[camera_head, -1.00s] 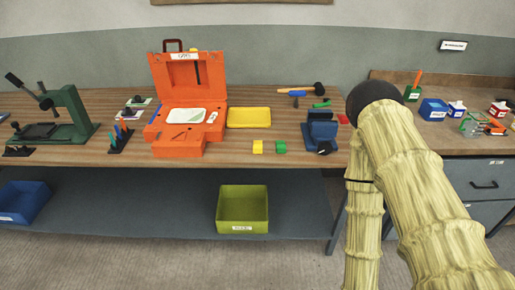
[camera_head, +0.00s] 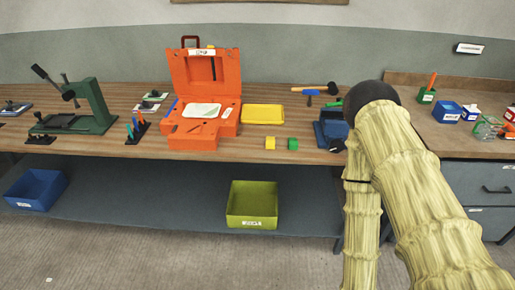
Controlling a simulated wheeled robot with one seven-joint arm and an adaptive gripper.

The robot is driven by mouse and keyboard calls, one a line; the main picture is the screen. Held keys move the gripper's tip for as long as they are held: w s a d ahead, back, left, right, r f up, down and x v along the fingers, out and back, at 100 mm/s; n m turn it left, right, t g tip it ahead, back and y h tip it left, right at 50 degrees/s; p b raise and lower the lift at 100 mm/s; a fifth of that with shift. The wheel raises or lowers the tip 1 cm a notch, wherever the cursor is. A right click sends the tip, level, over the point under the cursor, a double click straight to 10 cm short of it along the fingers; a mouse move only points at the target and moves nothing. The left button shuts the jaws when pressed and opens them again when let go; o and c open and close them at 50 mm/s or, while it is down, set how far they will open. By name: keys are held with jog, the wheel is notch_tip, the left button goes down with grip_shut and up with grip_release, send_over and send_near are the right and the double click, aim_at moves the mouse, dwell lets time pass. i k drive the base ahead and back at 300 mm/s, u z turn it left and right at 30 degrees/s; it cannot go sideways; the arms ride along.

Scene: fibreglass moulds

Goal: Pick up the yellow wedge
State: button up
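A small yellow block (camera_head: 270,143), which looks like the yellow wedge, sits near the front edge of the wooden bench (camera_head: 225,155). It is too small to make out its exact shape. A similar green block (camera_head: 292,144) stands just to its right. A flat yellow tray (camera_head: 263,114) lies behind them. My arm fills the right side of the view, bending at a dark joint and running down out of the frame. My gripper is not visible, and nothing touches the yellow block.
An open orange toolbox (camera_head: 205,68) stands left of the blocks, and a blue fixture (camera_head: 330,128) right of them. A green press (camera_head: 88,108) is farther left. An olive bin (camera_head: 252,205) and a blue bin (camera_head: 36,188) sit on the lower shelf. Floor in front is clear.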

aim_at(269, 141)
jog(key=u, duration=0.5)
jog(key=k, duration=1.2)
jog(key=z, duration=0.1)
jog(key=i, duration=0.5)
jog(key=z, duration=0.65)
jog(key=i, duration=1.2)
jog(key=u, duration=0.9)
